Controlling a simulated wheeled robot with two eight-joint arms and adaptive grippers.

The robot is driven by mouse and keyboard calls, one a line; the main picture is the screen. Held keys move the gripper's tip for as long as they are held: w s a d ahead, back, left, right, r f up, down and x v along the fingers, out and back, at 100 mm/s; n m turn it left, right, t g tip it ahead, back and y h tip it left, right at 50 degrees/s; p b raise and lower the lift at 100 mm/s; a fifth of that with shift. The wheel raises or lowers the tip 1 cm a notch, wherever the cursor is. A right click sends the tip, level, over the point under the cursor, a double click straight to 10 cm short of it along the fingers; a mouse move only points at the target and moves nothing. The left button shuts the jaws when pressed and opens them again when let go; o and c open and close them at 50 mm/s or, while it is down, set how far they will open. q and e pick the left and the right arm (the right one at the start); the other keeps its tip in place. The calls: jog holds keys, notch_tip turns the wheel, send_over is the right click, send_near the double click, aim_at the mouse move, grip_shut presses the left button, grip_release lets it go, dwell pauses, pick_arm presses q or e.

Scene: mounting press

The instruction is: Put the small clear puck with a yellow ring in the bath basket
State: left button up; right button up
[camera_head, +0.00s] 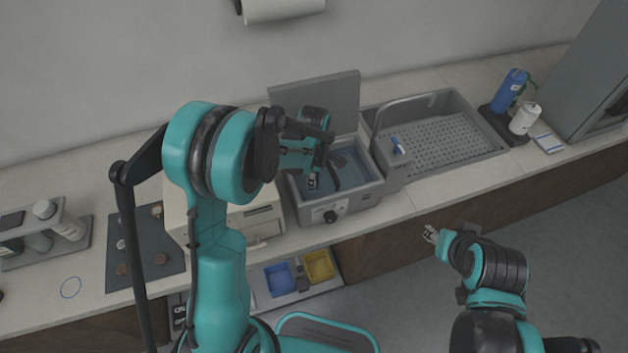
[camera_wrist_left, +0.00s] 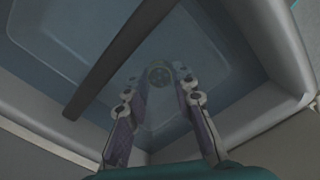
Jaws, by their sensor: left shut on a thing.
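My left gripper (camera_head: 313,184) is over the open water bath (camera_head: 358,195), pointing down into it. In the left wrist view its two fingers (camera_wrist_left: 163,82) are closed in on a small clear round puck (camera_wrist_left: 160,74), held between the tips. The puck looks pale, with a faint yellowish tint; its ring is hard to make out. The bath basin (camera_wrist_left: 75,40) lies below, bluish inside, and a dark bar (camera_wrist_left: 120,55) crosses it left of the fingers. The basket itself is not clearly seen. My right gripper (camera_head: 431,234) is away from the counter, too small to read.
The bath's grey lid (camera_head: 322,92) stands raised behind it. A sink with a perforated tray (camera_head: 440,140) is to the right. A beige machine (camera_head: 258,218) is close on the left. A dark mat (camera_head: 150,245) with several small discs lies farther left.

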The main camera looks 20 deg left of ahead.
pick_arm(q)
jog(key=shift+s+f, duration=0.1)
jog(key=shift+f, duration=0.1)
jog(key=o, duration=0.9)
jog(key=shift+r, duration=0.15)
